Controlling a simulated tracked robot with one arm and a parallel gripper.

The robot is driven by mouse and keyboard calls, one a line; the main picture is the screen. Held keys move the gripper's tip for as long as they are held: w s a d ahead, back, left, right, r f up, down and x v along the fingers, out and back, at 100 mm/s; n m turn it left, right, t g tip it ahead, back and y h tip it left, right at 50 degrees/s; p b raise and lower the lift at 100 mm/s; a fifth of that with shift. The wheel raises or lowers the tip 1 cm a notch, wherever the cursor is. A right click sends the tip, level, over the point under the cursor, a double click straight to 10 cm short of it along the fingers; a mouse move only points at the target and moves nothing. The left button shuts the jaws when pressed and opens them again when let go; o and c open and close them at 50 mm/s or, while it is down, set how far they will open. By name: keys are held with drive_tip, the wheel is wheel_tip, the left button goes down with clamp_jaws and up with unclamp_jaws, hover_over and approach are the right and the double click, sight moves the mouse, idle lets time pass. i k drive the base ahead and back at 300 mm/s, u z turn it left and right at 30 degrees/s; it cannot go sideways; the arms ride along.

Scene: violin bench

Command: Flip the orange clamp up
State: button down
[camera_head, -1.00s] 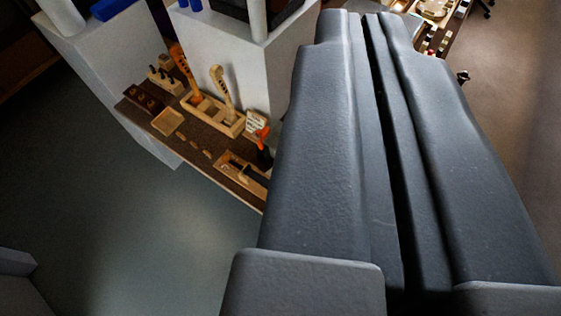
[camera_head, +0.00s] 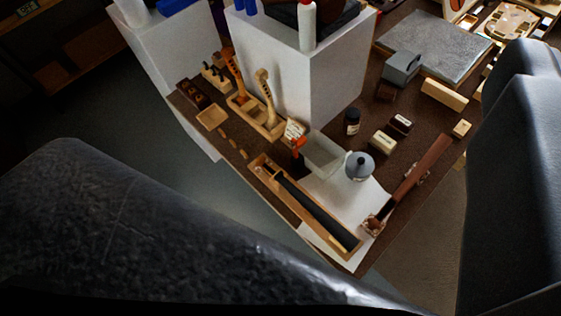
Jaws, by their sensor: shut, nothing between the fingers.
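A small orange piece (camera_head: 298,144), which looks like the orange clamp, stands upright near the bench's front edge, beside a small lettered card (camera_head: 294,130). It is too small to tell how its lever sits.
The brown bench (camera_head: 385,115) carries a long wooden box (camera_head: 335,232) with a black bar in it, a round grey-lidded vessel (camera_head: 360,167), and a dark bottle (camera_head: 352,122). A tall white block (camera_head: 330,75) stands behind. Open floor (camera_head: 90,120) lies at the left.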

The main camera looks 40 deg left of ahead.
sight(296, 145)
drive_tip(key=i, duration=0.9)
drive_tip(key=u, duration=0.1)
